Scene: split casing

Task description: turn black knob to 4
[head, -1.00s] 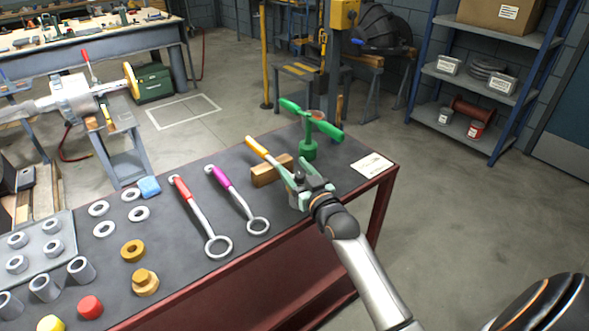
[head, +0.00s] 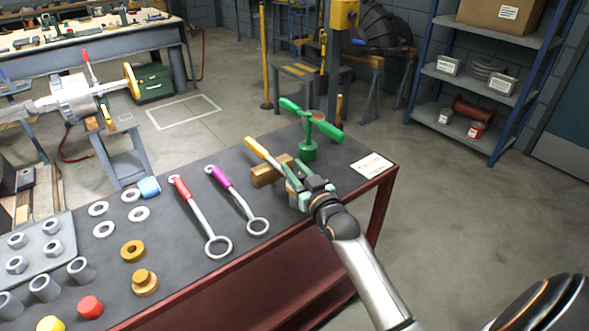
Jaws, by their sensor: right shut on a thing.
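I cannot make out a black knob or a number scale. My right gripper (head: 296,178) is low over the right part of the dark workbench (head: 330,178). It appears shut on the shaft of an orange-handled wrench (head: 257,147), whose handle points away to the upper left. The wrench crosses a wooden block (head: 266,177), and its near end is hidden by the gripper. My left gripper is not in view. A grey machine casing (head: 75,98) with a yellow wheel (head: 132,81) and a red-handled lever stands at the far left.
A green stand with arms (head: 308,150) is close behind my right gripper. Red (head: 195,207) and purple wrenches (head: 237,198) lie to its left. Rings, nuts, cylinders and caps fill the bench's left. A white card (head: 371,165) lies at right. The floor at right is clear.

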